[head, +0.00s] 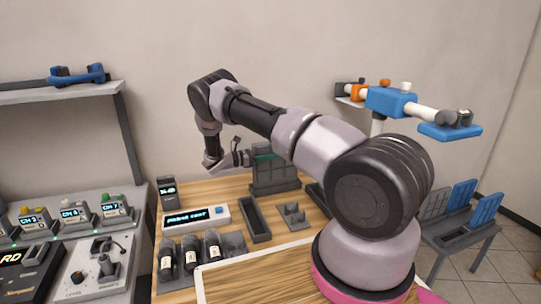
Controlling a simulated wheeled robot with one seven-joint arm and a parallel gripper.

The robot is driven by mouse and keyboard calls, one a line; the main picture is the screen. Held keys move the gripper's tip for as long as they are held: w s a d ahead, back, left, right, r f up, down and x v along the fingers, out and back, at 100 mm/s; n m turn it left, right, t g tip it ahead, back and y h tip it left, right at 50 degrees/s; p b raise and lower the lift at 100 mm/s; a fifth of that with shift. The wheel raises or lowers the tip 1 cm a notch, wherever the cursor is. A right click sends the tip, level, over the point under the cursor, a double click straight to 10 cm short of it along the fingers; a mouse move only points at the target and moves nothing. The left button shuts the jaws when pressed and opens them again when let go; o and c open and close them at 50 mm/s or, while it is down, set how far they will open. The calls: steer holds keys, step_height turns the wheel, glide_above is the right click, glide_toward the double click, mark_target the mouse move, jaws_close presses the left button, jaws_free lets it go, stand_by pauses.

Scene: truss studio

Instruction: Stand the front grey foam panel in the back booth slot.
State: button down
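A grey ribbed panel (435,205) stands tilted on the low grey stand (455,238) at the right, beside two blue panels (462,194) (487,208). A dark grey upright panel-like piece (275,173) stands in a dark base at the back of the wooden table. I cannot tell for sure which of these are the task's front panel and back booth slot. My gripper (243,158) is small in the view, just left of the dark upright piece, with a thin teal strip near it. Whether it touches anything, and its finger state, are unclear.
Dark bottles (190,252), a white display box (196,219) and a long dark tray (254,219) occupy the wooden table's left side. A grey block with pegs (291,214) is nearby. A blue clamp fixture (392,102) is raised at the right. My arm hides part of the table.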

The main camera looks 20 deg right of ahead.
steer(key=shift+f, duration=0.55)
stand_by(0.6)
steer(key=c, duration=0.6)
jaws_free()
steer(key=a, duration=1.1)
